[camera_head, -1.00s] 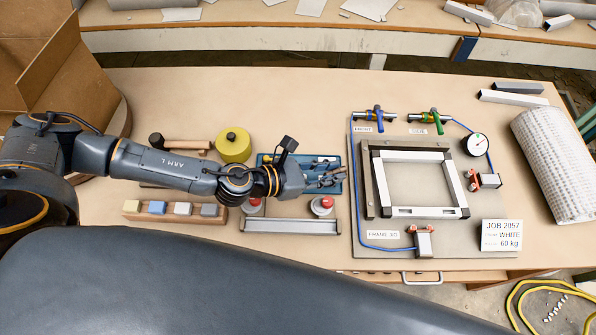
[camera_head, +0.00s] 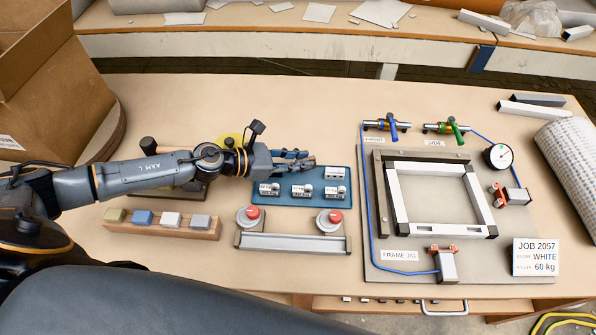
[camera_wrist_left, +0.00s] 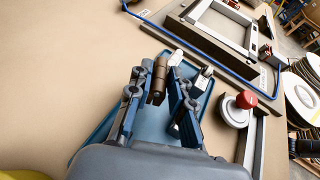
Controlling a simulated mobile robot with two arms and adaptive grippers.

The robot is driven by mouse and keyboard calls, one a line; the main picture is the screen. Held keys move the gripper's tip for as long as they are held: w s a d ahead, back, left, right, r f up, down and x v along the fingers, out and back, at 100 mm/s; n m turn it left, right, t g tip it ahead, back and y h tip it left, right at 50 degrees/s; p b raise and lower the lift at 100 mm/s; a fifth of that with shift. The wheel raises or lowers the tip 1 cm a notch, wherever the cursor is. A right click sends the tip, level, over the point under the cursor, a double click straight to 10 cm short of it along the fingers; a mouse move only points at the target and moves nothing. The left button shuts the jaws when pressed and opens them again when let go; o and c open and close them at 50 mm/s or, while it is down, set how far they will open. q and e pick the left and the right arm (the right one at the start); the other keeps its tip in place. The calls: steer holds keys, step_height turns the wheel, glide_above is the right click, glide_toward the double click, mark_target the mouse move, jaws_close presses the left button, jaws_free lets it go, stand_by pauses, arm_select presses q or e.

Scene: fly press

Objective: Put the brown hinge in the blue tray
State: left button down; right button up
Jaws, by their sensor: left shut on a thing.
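The blue tray (camera_head: 345,199) lies flat on the bench, with several pale hinges (camera_head: 302,190) in it. My left gripper (camera_head: 304,159) is above the tray's far left part, coming in from the left. In the left wrist view its two fingers (camera_wrist_left: 161,88) are closed on the brown hinge (camera_wrist_left: 160,76), which sits between the fingertips. The blue tray also shows below the fingers there (camera_wrist_left: 201,88). In the head view the brown hinge cannot be made out at the fingers. My right gripper is not in view.
A frame jig (camera_head: 400,262) with clamps and a white frame stands right of the tray. A metal bar fixture with red knobs (camera_head: 290,243) is just in front of the tray. A wooden block rack (camera_head: 160,229) is at left. The bench behind the tray is clear.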

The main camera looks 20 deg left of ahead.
arm_select(q)
steer(key=shift+w+a+f, duration=0.1)
steer(key=shift+a+f, duration=0.05)
steer(key=shift+f, duration=1.6)
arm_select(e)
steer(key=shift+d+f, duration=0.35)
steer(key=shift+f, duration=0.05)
arm_select(q)
steer(key=shift+f+b, duration=0.1)
steer(key=shift+b, duration=0.25)
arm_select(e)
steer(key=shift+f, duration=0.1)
arm_select(q)
steer(key=shift+f, duration=0.15)
steer(key=c, duration=1.2)
jaws_free()
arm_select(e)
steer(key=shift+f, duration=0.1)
arm_select(q)
steer(key=shift+s+a+r, duration=0.2)
steer(key=b+v, duration=0.3)
steer(key=v, duration=0.6)
steer(key=shift+f, duration=0.15)
steer(key=shift+r+v, duration=0.2)
steer(key=shift+v, duration=1.1)
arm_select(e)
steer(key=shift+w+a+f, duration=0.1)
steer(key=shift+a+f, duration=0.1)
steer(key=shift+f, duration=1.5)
